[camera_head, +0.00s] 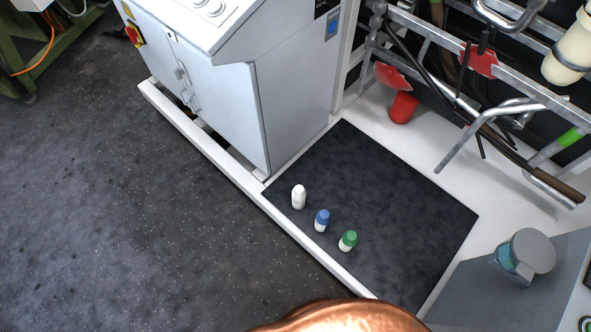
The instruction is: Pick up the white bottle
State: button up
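The white bottle (298,197) stands upright on a dark mat (385,185), near its left corner. It is small, with a white cap and a white body. A blue-capped bottle (322,220) and a green-capped bottle (347,241) stand to its lower right in a slanting row, with small gaps between the bottles. Nothing covers the white bottle. I cannot make out my gripper in this view.
A grey cabinet (215,95) stands behind the mat. A raised white edge (230,165) runs along the mat's near side. Pipes, red parts and a red container (403,108) are at the upper right. Dark floor (130,210) at left is clear. A copper-coloured rounded shape (345,318) covers the bottom edge.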

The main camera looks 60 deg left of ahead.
aim_at(298, 193)
jog(key=u, duration=2.25)
jog(key=k, duration=0.5)
jog(key=u, duration=2)
jog(key=i, duration=1.6)
jog(key=z, duration=2.4)
